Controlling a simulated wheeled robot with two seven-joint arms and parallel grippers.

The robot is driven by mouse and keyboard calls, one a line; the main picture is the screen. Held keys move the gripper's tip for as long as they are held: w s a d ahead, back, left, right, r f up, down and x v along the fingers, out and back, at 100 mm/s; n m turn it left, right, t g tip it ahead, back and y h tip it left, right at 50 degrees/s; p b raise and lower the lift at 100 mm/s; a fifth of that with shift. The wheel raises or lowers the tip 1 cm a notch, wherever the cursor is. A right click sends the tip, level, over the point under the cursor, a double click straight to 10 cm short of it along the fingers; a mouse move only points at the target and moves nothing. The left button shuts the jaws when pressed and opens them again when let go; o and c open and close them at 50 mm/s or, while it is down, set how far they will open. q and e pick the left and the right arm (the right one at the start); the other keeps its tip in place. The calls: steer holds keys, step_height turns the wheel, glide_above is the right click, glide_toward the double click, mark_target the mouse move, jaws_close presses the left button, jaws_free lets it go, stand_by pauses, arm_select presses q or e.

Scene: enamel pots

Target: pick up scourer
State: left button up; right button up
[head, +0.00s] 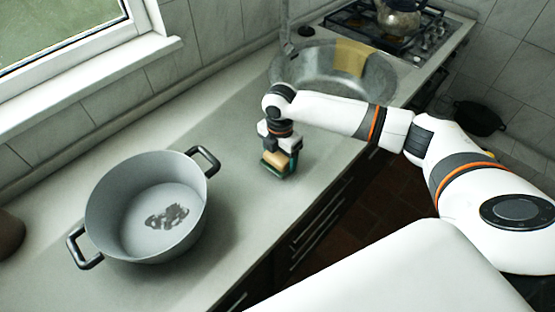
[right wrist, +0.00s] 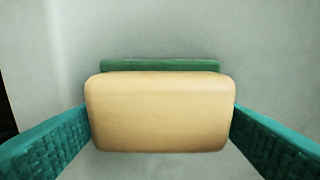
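The scourer (head: 275,160) is a yellow block with a green layer, on the grey worktop at the middle of the head view. In the right wrist view the scourer (right wrist: 160,112) fills the centre, with its green strip along the far edge. My right gripper (head: 279,158) points down over it. Its teal fingers lie along the left and right sides of the scourer, with no gap showing in the right wrist view. I cannot tell whether the scourer is clear of the worktop. My left gripper is not in view.
A grey two-handled pot (head: 112,222) with a dark patch inside stands at the left. A round metal sink (head: 300,75) with a yellow cloth (head: 350,57) lies behind my right arm. A hob with a kettle (head: 398,17) is farther back. The worktop between pot and scourer is clear.

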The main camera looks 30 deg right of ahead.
mark_target(279, 153)
steer(key=shift+r, duration=0.1)
step_height(279, 153, up, 10)
steer(key=shift+f+b, duration=0.1)
steer(key=shift+b, duration=0.5)
steer(key=shift+o, duration=1.3)
steer(key=shift+c, duration=0.8)
steer(key=shift+w, duration=0.15)
